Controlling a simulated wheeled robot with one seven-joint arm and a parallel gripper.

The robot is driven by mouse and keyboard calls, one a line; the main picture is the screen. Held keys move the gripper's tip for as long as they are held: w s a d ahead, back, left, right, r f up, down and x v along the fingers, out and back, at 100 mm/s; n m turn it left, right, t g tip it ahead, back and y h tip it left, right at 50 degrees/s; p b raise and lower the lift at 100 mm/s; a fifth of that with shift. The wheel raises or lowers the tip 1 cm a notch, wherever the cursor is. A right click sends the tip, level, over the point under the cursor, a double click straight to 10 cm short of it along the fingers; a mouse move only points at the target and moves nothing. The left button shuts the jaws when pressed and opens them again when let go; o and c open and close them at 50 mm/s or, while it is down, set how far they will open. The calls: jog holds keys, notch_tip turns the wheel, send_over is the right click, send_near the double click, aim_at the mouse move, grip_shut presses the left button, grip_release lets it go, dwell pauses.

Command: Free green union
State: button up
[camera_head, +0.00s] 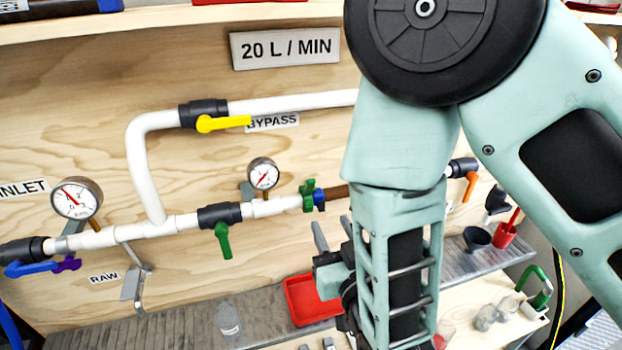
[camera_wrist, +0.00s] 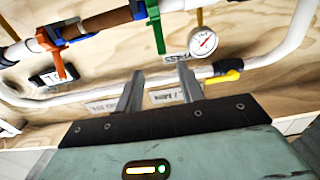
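The green union (camera_head: 308,194) sits on the main pipe, beside a blue collar (camera_head: 319,199) at the left end of a brown pipe section (camera_head: 335,191). In the wrist view the green union (camera_wrist: 153,12) is at the top edge, partly cut off, with the brown section (camera_wrist: 103,21) to its left. My gripper (camera_head: 332,226) is below the brown section in the head view, partly hidden by my arm. In the wrist view my gripper (camera_wrist: 160,69) has its two fingers apart with nothing between them. The fingertips appear clear of the union.
A green-handled valve (camera_head: 223,238), a gauge (camera_head: 263,174) and the yellow-handled bypass valve (camera_head: 222,123) are left of the union. A red tray (camera_head: 311,302) and a clear bottle (camera_head: 228,319) stand on the shelf below. An orange-handled valve (camera_head: 470,184) is at right.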

aim_at(311, 187)
jog(key=b+x, duration=0.1)
jog(key=b, duration=0.2)
jog(key=b+x, duration=0.1)
jog(key=b, duration=0.2)
jog(key=b+x, duration=0.2)
jog(key=b, duration=0.1)
jog(key=shift+f, duration=0.25)
jog(key=shift+w+b, duration=0.1)
jog(key=shift+b, duration=0.6)
jog(key=p+x, duration=0.4)
jog(key=x, duration=0.7)
jog(key=shift+w+a+r, duration=0.15)
jog(key=shift+w+r, duration=0.05)
jog(key=shift+w, duration=0.1)
grip_shut()
